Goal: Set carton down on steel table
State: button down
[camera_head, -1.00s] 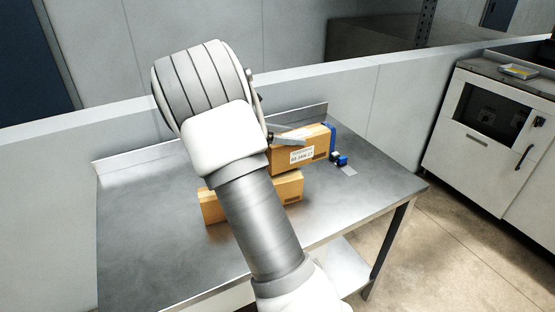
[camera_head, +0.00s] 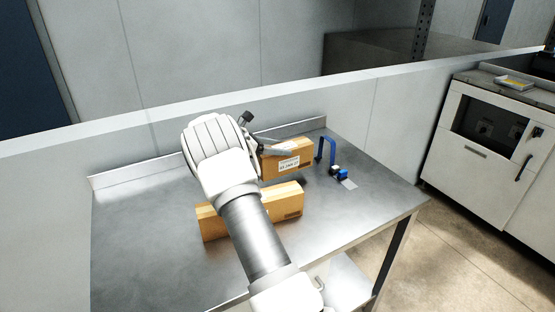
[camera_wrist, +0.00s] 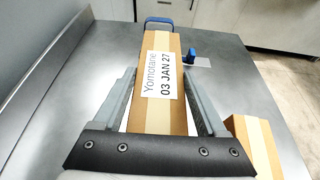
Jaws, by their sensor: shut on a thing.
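My gripper (camera_wrist: 161,82) is shut on a brown carton (camera_head: 286,163), with one finger on each long side. The carton carries a white label (camera_wrist: 160,75) reading "Yomotane 03 JAN 27". It is over the back right part of the steel table (camera_head: 140,230); I cannot tell whether its underside touches the top. In the head view my arm hides the carton's left end and most of the gripper. A second brown carton (camera_head: 286,203) lies on the table nearer the camera, partly behind my arm; its end shows at the lower right of the wrist view (camera_wrist: 254,143).
A raised lip (camera_head: 130,174) and a wall run along the table's back. The left part of the table is clear. A white cabinet (camera_head: 487,150) stands at right.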

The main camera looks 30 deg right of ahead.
jog(key=shift+w+d+f, duration=0.1)
jog(key=shift+w+f, duration=0.1)
jog(key=shift+w, duration=0.1)
jog(key=shift+f+b, duration=0.3)
jog(key=shift+f, duration=1.6)
jog(key=shift+f, duration=0.2)
grip_release()
jog(key=shift+r, duration=0.1)
